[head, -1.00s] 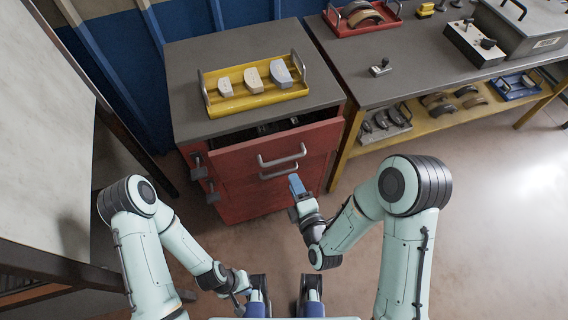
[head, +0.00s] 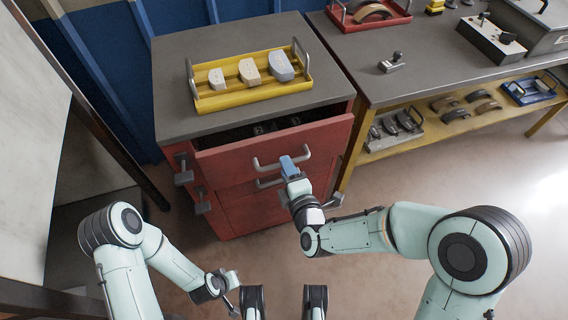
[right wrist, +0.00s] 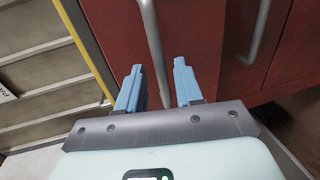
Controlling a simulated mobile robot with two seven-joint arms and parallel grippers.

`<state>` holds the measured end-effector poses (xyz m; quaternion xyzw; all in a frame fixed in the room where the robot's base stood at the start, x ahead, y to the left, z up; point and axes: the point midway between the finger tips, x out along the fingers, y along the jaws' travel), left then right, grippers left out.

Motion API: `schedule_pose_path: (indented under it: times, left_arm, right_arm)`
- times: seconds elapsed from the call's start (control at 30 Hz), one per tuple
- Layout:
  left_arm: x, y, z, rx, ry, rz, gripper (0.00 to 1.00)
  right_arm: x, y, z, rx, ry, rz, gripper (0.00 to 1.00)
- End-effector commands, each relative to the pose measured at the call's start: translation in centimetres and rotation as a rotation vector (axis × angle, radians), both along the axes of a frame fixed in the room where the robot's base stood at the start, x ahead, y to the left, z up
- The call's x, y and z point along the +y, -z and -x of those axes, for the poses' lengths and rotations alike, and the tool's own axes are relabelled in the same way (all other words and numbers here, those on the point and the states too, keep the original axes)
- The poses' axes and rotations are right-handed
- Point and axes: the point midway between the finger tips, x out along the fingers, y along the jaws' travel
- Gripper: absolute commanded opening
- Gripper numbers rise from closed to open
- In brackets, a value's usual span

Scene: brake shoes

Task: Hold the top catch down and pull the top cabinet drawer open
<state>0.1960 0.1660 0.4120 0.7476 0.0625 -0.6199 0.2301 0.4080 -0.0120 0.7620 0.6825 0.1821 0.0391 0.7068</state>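The top drawer (head: 225,164) of the red cabinet stands partly open, with its dark inside showing. Its metal handle (head: 265,165) is on the front. The top catch (head: 182,177) is a dark grey block at the cabinet's left front edge, above a similar lower catch (head: 202,208). My right gripper (head: 289,166) is at the top handle. In the right wrist view its blue fingers (right wrist: 158,87) are apart, with a handle bar (right wrist: 151,40) running between them and gaps beside it. My left gripper (head: 231,281) hangs low, well away from the catches; its fingers are unclear.
A yellow tray (head: 213,102) with three blocks sits on the cabinet top. The workbench (head: 365,85) stands to the right, with brake shoes on its lower shelf. A pale panel (head: 30,130) stands at the left. The floor before the cabinet's right side is clear.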

Motion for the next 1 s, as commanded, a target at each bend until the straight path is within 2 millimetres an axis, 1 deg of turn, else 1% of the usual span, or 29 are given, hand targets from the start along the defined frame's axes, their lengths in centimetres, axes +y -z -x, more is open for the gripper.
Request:
schedule_pose_path:
  times: [0.03, 0.1, 0.2, 0.33, 0.57, 0.67, 0.7, 1.0]
  left_arm:
    - [0.1, 0.2, -0.2, -0.004, -0.002, -0.003, 0.00]
    - [0.2, 0.4, -0.4, -0.009, -0.004, -0.005, 0.00]
    - [0.3, 0.5, -0.6, -0.015, -0.007, -0.008, 0.00]
    - [0.4, 0.5, -0.7, -0.018, -0.008, -0.010, 0.00]
    - [0.4, 0.5, -0.7, -0.019, -0.008, -0.010, 0.00]
    - [0.4, 0.5, -0.7, -0.019, -0.008, -0.010, 0.00]
    - [0.4, 0.5, -0.7, -0.018, -0.008, -0.010, 0.00]
    - [0.4, 0.5, -0.7, -0.018, -0.008, -0.010, 0.00]
  right_arm:
    - [0.3, 0.3, -0.8, 0.000, 0.001, -0.001, 0.35]
    - [0.5, 0.5, -1.6, 0.000, 0.000, 0.000, 0.35]
    - [0.8, 0.6, -2.4, 0.000, 0.001, 0.001, 0.35]
    - [0.9, 0.7, -2.9, 0.001, 0.001, 0.001, 0.35]
    - [0.9, 0.7, -2.9, 0.001, 0.000, 0.001, 0.35]
    - [0.9, 0.7, -2.9, 0.001, 0.000, 0.001, 0.06]
    - [0.9, 0.7, -2.9, 0.000, 0.000, 0.001, 0.00]
    - [0.8, 0.7, -3.0, 0.000, 0.000, 0.001, 0.00]
